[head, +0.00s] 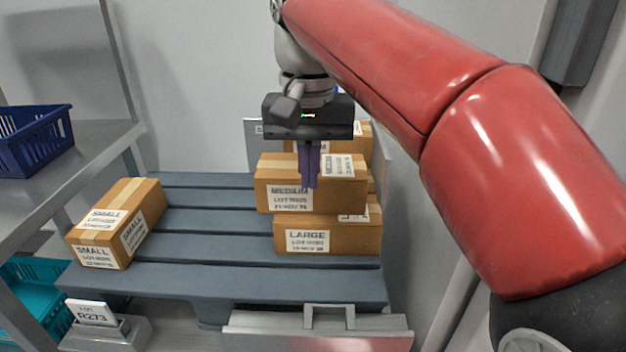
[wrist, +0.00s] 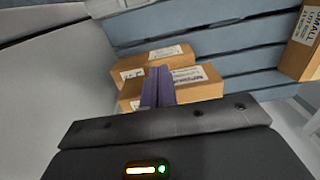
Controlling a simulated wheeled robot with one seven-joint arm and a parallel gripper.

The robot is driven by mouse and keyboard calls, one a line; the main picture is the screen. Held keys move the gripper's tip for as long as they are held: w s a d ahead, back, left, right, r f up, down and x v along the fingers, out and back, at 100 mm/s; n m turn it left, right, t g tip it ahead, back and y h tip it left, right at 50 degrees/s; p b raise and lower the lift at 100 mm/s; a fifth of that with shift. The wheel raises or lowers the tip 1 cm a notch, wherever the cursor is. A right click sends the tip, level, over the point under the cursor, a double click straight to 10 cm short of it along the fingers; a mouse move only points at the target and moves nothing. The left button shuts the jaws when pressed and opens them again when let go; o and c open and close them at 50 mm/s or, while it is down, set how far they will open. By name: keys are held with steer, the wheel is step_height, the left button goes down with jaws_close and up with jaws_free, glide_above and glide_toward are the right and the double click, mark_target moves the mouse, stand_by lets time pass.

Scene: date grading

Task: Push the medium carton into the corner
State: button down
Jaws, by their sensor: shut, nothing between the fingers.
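The medium carton (head: 275,198), a brown box with a white label, lies on top of the large carton (head: 262,243) near the pallet's right side. My gripper (head: 309,186) points down with its purple fingers shut and empty. The fingers overlap the top and front face of the medium carton in the head view. I cannot tell whether they touch it. In the wrist view the fingers (wrist: 158,70) stand in front of a carton (wrist: 205,88) that seems to be the medium one. Another carton (head: 362,138) stands behind it, mostly hidden.
The blue-grey pallet (head: 200,247) has bare slats between the stack and a small carton (head: 115,220) at left. Walls stand behind and at right. A side table (head: 90,143) holds a blue crate (head: 32,142). A placard (head: 92,312) stands at front left.

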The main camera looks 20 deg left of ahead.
mark_target(311, 221)
steer(key=shift+w+a+f+b, duration=0.15)
steer(key=shift+w+f+b, duration=0.35)
steer(key=shift+f, duration=0.95)
steer(key=shift+w+a+f+b, duration=0.2)
steer(key=shift+w+f, duration=0.55)
steer(key=shift+f, duration=0.75)
steer(key=shift+w+a+f+b, duration=0.1)
steer(key=shift+w+f+b, duration=0.4)
steer(key=shift+f, duration=0.95)
steer(key=shift+w, duration=0.2)
steer(key=shift+w+a+r+p, duration=0.1)
steer(key=shift+w+r+p, duration=0.15)
steer(key=shift+p, duration=0.5)
steer(key=w+p, duration=0.2)
steer(key=w, duration=0.1)
steer(key=w+a+p, duration=0.1)
steer(key=w+p, duration=0.2)
steer(key=shift+w+a, duration=0.15)
steer(key=shift+a, duration=0.05)
steer(key=shift+w+f, duration=0.2)
steer(key=shift+w, duration=0.1)
steer(key=shift+a, duration=0.1)
